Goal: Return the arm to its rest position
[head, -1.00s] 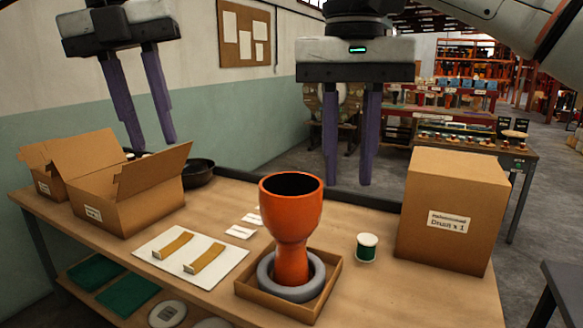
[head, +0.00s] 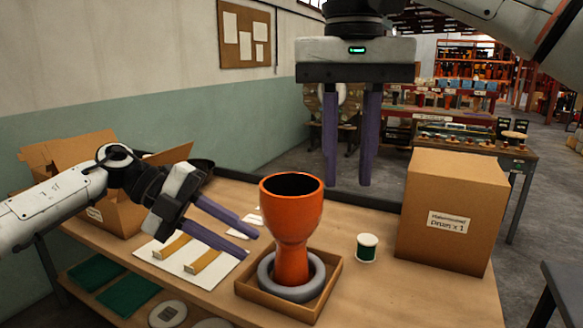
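My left gripper (head: 252,244) is low over the left part of the table, its arm coming in from the left edge. Its two purple fingers are apart with nothing between them, and they point right toward the orange goblet drum (head: 291,215). The drum stands upright in a grey ring (head: 266,284) inside a shallow cardboard tray (head: 247,292). My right gripper (head: 348,184) hangs above and behind the drum, fingers pointing down, apart and empty.
A white sheet with two tan strips (head: 205,262) lies under the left gripper. An open cardboard box (head: 130,222) is partly hidden behind my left arm. A corkboard (head: 245,33) hangs on the wall.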

